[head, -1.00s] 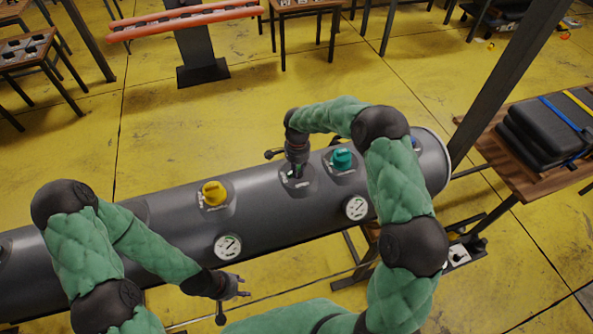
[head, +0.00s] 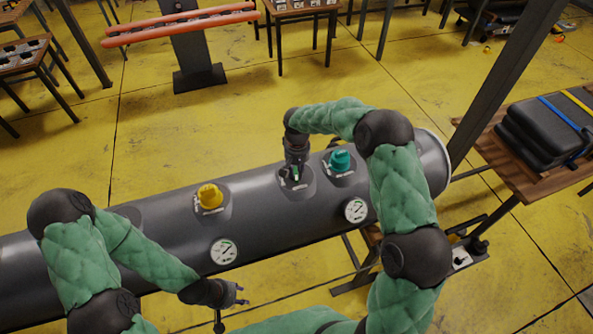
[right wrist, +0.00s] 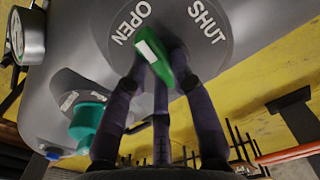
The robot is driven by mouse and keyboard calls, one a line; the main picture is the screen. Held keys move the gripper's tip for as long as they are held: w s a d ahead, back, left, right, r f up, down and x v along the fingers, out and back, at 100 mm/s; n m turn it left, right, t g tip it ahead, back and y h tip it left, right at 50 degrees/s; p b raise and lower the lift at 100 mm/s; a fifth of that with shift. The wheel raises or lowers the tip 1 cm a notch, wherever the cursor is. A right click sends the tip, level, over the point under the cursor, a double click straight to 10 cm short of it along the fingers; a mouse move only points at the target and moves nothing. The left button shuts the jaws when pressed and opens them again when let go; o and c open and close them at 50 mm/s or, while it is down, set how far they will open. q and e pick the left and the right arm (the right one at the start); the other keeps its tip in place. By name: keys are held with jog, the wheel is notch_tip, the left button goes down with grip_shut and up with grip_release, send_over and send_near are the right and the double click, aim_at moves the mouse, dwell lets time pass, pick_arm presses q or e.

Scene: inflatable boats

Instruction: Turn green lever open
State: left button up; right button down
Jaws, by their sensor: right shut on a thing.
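The green lever (right wrist: 155,58), with a white end, sits on a round grey plate marked OPEN and SHUT on the dark grey tube. In the right wrist view its white end points up and left, towards the word OPEN. My right gripper (right wrist: 158,60) is shut around the lever, with fingers on both sides of it. In the head view my right gripper (head: 293,178) points down onto the tube (head: 265,208) and hides most of the lever (head: 295,172). My left gripper (head: 242,294) is open and empty, in front of the tube.
A teal knob (head: 339,160) stands on the tube just right of the lever, and a yellow knob (head: 210,196) further left. White gauges (head: 223,251) (head: 356,210) face the front. A dark post (head: 505,75) and a wooden table (head: 528,178) stand at right.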

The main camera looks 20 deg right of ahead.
jog(key=shift+d+n, duration=0.1)
jog(key=shift+n, duration=1)
jog(key=c, duration=1)
grip_release()
jog(key=shift+c, duration=0.2)
notch_tip(320, 180, up, 12)
